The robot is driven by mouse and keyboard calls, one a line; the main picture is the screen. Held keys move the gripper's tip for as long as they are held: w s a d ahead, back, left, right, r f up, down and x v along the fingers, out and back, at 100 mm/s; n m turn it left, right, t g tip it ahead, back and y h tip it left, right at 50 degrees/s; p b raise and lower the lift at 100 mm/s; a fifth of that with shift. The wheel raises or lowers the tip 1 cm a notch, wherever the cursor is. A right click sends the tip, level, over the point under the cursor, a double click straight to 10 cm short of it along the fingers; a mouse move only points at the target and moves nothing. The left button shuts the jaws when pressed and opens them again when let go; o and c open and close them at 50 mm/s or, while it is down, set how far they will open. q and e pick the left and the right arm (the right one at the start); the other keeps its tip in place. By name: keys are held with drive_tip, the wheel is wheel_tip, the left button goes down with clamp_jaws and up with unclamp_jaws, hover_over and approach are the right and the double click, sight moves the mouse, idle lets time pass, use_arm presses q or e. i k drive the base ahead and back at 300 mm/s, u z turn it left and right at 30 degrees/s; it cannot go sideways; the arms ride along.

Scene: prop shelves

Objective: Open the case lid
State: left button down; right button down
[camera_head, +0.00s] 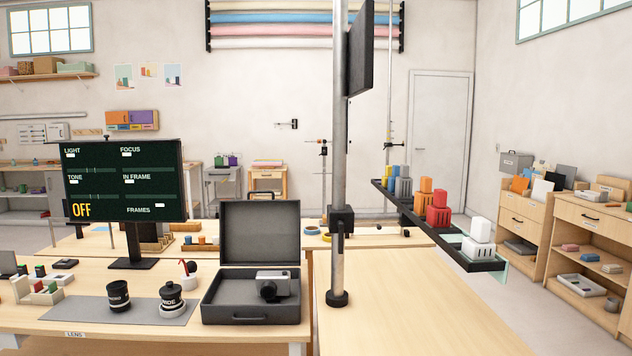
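A dark grey case (250,309) sits on the wooden table, left of the metal pole. Its lid (259,232) stands upright at the back, so the case is open. A silver camera (277,285) with a dark lens sits inside the case on the right side. The case's handle is on its front face. Neither of my grippers shows in this view.
Left of the case, a black lens (118,296) and a lens marked WIDE (171,297) stand on a grey mat (140,312). A monitor (124,182) reading OFF stands behind. A metal pole (338,170) rises right of the case. The right tabletop (420,315) is clear.

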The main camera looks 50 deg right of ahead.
sight(253, 232)
drive_tip(key=z, duration=0.75)
drive_tip(key=i, duration=1.85)
drive_tip(key=z, duration=0.1)
